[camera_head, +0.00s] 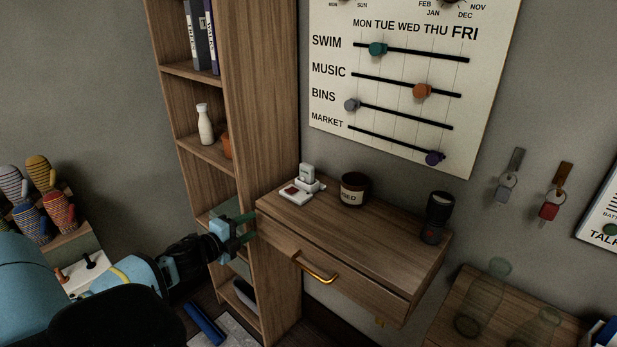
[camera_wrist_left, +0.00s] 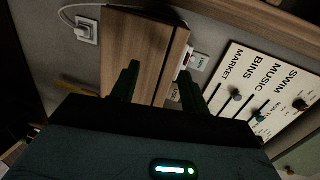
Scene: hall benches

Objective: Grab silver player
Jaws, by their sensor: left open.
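A small pale silver-white device (camera_head: 307,174), which looks like the silver player, stands upright at the back left of the wall-mounted drawer unit (camera_head: 370,236). A flat white piece with a dark reddish patch (camera_head: 296,193) lies just in front of it. My left gripper (camera_head: 246,228) is open and empty, left of the unit's front left corner and lower than the player. In the left wrist view, pale items (camera_wrist_left: 197,62) show at the unit's edge beyond my left fingers, partly hidden and too small to tell apart. My right gripper is not in view.
A brown jar (camera_head: 354,190) and a black torch (camera_head: 437,217) stand on the unit. Its front has a brass handle (camera_head: 316,272). A tall wooden shelf (camera_head: 262,110) rises close behind my left gripper. Glass bottles (camera_head: 483,300) stand on a lower surface at right.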

